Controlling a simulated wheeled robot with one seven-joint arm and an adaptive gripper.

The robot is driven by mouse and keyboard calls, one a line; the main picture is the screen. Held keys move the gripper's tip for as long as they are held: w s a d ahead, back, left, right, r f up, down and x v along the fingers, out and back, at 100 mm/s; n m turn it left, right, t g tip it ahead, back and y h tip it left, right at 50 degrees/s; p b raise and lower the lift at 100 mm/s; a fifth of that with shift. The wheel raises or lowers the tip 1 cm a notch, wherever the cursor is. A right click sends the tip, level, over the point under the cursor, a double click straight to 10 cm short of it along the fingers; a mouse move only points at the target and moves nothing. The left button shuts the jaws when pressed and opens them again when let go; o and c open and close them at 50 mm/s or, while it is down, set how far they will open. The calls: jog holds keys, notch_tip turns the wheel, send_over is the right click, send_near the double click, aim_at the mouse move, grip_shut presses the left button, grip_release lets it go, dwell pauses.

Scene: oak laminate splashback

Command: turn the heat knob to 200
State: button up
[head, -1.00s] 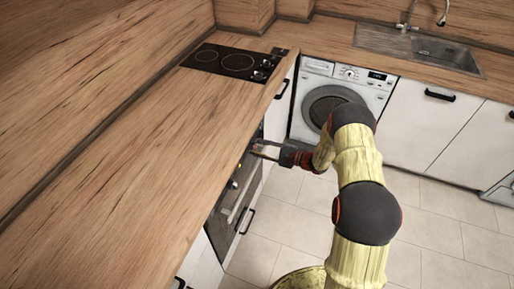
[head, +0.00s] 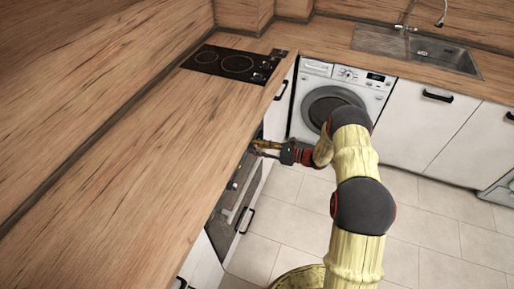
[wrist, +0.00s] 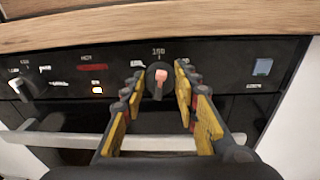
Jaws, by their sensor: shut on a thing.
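The heat knob (wrist: 151,80) is on the black oven control panel, in the middle of the wrist view. It is round and dark with a pale pinkish pointer that stands near upright. A small white number above it looks like 150. My gripper (wrist: 157,86) faces the panel with one yellow-padded finger on each side of the knob, shut on it. In the head view my gripper (head: 257,146) is at the oven front (head: 236,192), below the counter edge; the knob cannot be made out there.
Another knob (wrist: 25,87) is at the panel's left end. The oven handle (wrist: 60,141) runs below, and the wooden counter edge (wrist: 140,22) overhangs above. The floor (head: 283,232) is clear.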

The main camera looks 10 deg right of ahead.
jog(key=m, duration=0.3)
jog(key=shift+d+f+m+y, duration=0.1)
jog(key=shift+f+m+y, duration=0.05)
jog(key=shift+m+y, duration=0.15)
jog(key=shift+w+f+m+p, duration=0.1)
jog(key=shift+m+p, duration=0.4)
jog(key=shift+m, duration=1.6)
jog(key=o, duration=1.2)
jog(key=shift+c, duration=0.2)
jog(key=shift+y, duration=0.3)
jog(key=v, duration=1.2)
jog(key=shift+w, duration=0.1)
